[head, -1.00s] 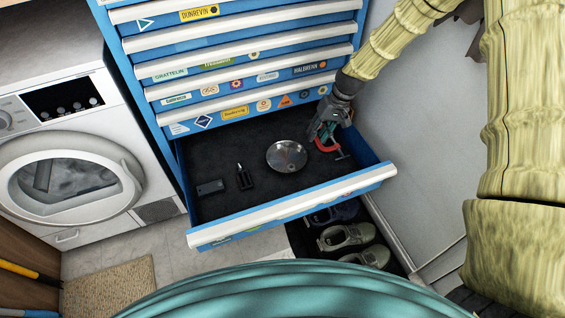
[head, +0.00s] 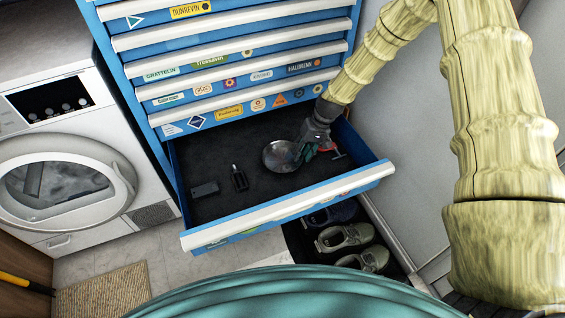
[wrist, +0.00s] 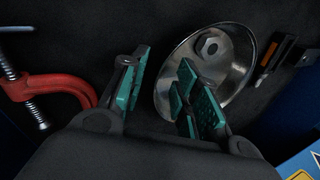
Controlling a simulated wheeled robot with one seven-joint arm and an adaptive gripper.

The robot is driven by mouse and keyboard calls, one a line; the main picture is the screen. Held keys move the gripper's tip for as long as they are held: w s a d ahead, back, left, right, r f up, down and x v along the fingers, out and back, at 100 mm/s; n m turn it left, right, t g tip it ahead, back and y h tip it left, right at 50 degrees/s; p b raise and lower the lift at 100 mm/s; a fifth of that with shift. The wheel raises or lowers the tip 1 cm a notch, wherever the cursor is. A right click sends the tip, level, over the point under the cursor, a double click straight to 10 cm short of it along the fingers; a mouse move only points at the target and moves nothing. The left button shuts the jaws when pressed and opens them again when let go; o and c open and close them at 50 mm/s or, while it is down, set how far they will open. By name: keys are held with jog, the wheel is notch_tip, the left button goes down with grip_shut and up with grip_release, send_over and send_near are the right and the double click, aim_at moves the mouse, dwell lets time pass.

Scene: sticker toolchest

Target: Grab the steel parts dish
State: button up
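The steel parts dish (head: 276,158) is round and shiny and lies on the dark floor of the open drawer. In the wrist view the dish (wrist: 237,60) holds a hex nut (wrist: 211,46). My gripper (head: 308,152) is at the dish's right side in the head view and covers part of its rim. In the wrist view my gripper (wrist: 162,68) is open, with teal pads apart. One finger is outside the dish and the other overlaps its bowl, with the rim showing between them. I cannot tell whether either finger touches the dish.
A red clamp (wrist: 55,86) lies beside my gripper, near the drawer's right wall. A dark flat box (head: 205,189) and a small black tool (head: 239,179) lie left of the dish. The drawer front (head: 290,208) is raised around them; the front drawer floor is clear.

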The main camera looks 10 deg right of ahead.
jog(key=shift+a+f, duration=0.1)
jog(key=shift+f, duration=0.2)
jog(key=shift+r, duration=0.1)
grip_shut()
